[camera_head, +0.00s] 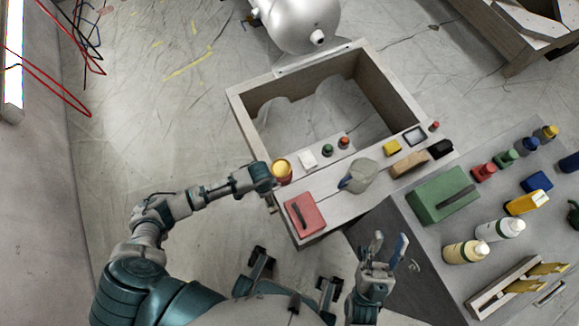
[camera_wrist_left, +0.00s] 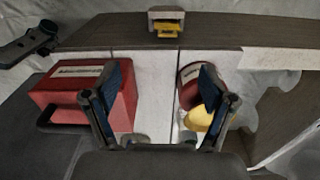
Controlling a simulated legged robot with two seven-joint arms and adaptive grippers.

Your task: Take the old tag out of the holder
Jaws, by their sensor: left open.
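The holder (camera_wrist_left: 165,14) is a small grey bracket on the bench edge at the top of the left wrist view. A yellow tag (camera_wrist_left: 167,27) with dark marks sits in it. My left gripper (camera_wrist_left: 160,82) is open and empty, its two fingers apart, with the holder beyond the tips and roughly centred between them. In the head view my left gripper (camera_head: 262,178) is at the bench's left edge beside the red and yellow can, and the tag cannot be made out there. My right gripper (camera_head: 387,247) is open and empty over the grey surface in front.
A red case (camera_head: 305,213) and a red and yellow can (camera_head: 283,172) stand on the bench (camera_head: 319,192) near my left gripper. A green case (camera_head: 441,195) and several bottles stand on the right-hand grey surface.

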